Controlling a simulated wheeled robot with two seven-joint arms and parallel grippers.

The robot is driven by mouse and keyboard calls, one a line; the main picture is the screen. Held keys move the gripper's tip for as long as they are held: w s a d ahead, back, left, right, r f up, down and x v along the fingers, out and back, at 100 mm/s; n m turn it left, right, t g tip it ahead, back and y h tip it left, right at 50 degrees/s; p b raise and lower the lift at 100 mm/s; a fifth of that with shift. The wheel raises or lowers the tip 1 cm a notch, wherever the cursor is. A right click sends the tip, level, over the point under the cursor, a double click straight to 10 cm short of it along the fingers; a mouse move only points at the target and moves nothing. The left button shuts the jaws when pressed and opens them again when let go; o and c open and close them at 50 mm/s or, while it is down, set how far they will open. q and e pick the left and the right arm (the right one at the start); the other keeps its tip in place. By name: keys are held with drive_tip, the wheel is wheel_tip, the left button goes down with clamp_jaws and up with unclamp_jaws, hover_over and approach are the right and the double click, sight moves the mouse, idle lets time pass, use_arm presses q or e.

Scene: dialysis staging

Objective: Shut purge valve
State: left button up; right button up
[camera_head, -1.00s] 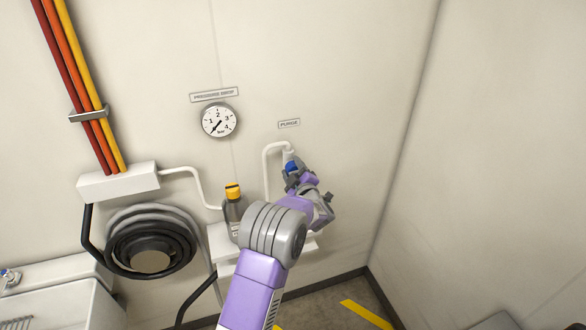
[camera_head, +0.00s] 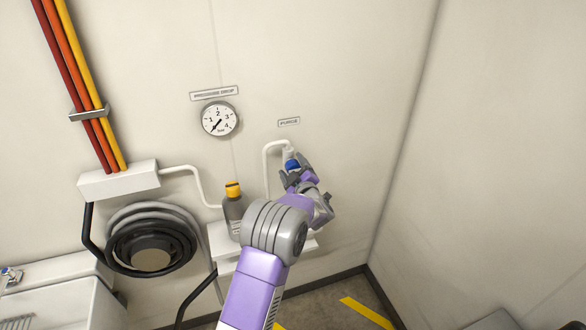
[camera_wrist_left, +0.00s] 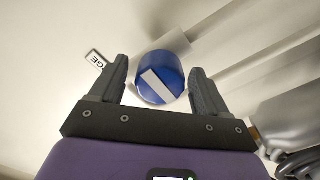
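The purge valve has a round blue knob with a white bar across its face; in the left wrist view the knob (camera_wrist_left: 172,72) lies between my fingertips, with a gap on each side. In the head view the blue knob (camera_head: 292,165) shows at the end of the white pipe, under the PURGE label (camera_head: 289,122), partly hidden by my gripper. My left gripper (camera_wrist_left: 157,82) is open around the knob; it also shows in the head view (camera_head: 296,176). The white bar runs diagonally in the wrist view. My right gripper is in neither view.
A pressure gauge (camera_head: 219,119) is on the wall to the left. A grey bottle with a yellow cap (camera_head: 233,190) stands on a white shelf (camera_head: 221,241), close to my left arm. A coiled black hose (camera_head: 117,247) hangs further left. The wall to the right is bare.

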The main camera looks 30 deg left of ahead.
use_arm(q)
drive_tip(key=v, duration=0.7)
drive_tip(key=shift+s+d, duration=0.15)
drive_tip(key=shift+d, duration=0.1)
idle(0.4)
drive_tip(key=s+d+f+m+g+h, duration=0.1)
drive_tip(key=s+d+f+m+h, duration=0.15)
drive_tip(key=f, duration=0.55)
drive_tip(key=s+d+f+m+g+h, duration=0.15)
drive_tip(key=d+f+m+h, duration=0.25)
drive_tip(key=f, duration=0.4)
drive_tip(key=s+d+f+m+h, duration=0.3)
drive_tip(key=f, duration=0.5)
drive_tip(key=s+d+f+m+g+h, duration=0.2)
drive_tip(key=s+d+f+g, duration=0.1)
drive_tip(key=s, duration=0.5)
drive_tip(key=s+d+f+m+g+h, duration=0.2)
drive_tip(key=s+d, duration=0.4)
drive_tip(key=s, duration=0.3)
drive_tip(key=s+d+f+m+g+h, duration=0.2)
drive_tip(key=s+d+f+g+h, duration=0.1)
drive_tip(key=s, duration=0.6)
wheel_tip(320, 180, down, 3)
drive_tip(key=shift+s+d+m+g+h, duration=0.15)
drive_tip(key=shift+d+m+g+h, duration=0.2)
drive_tip(key=shift+d+h, duration=0.6)
drive_tip(key=shift+d+y, duration=0.25)
drive_tip(key=shift+y, duration=0.05)
